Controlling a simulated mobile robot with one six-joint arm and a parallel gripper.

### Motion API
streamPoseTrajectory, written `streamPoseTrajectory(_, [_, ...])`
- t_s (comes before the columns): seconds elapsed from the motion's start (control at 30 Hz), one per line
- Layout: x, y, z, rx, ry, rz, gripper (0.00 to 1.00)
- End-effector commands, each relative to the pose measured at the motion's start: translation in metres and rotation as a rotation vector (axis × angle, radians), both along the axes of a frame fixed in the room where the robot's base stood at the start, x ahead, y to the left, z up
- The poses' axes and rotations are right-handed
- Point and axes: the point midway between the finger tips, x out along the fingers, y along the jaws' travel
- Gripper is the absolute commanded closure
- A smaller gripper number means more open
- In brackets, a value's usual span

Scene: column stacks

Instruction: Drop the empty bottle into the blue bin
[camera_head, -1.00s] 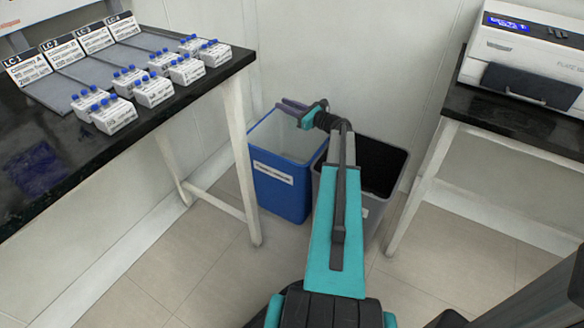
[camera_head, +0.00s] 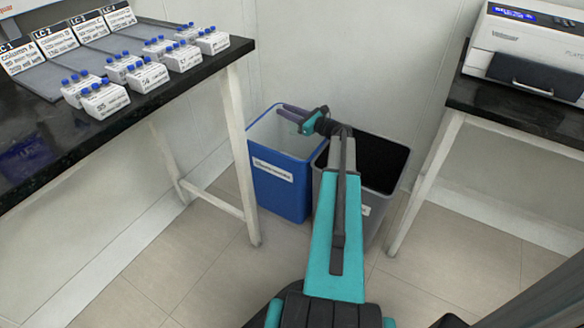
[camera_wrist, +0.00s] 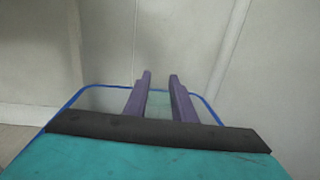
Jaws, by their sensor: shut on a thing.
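The blue bin (camera_head: 281,185) stands on the floor with a white label on its front. Its blue rim (camera_wrist: 84,86) also shows in the wrist view. My gripper (camera_head: 290,110) is over the bin's open top, near its back right. In the wrist view my gripper (camera_wrist: 160,76) has two purple fingers with a faint, clear greenish thing between them, the empty bottle (camera_wrist: 158,103). My gripper is shut on it. The bottle is hard to make out and cannot be told apart in the head view.
A grey bin (camera_head: 376,168) with a dark inside stands touching or close beside the blue bin, partly behind my arm. A black-topped bench (camera_head: 190,84) with several white blocks of blue-capped vials is at left. Another bench (camera_head: 510,122) with a white instrument (camera_head: 530,45) is at right.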

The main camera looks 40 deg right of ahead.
Motion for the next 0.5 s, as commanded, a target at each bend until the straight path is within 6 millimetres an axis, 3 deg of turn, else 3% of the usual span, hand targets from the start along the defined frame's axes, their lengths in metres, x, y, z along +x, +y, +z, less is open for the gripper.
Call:
streamPoseTrajectory(0.13, [-0.0003,-0.0003,-0.0103,0.0,-0.001,0.0,1.0])
streamPoseTrajectory(0.5, [-0.0007,-0.0008,-0.0125,0.0,-0.001,-0.001,1.0])
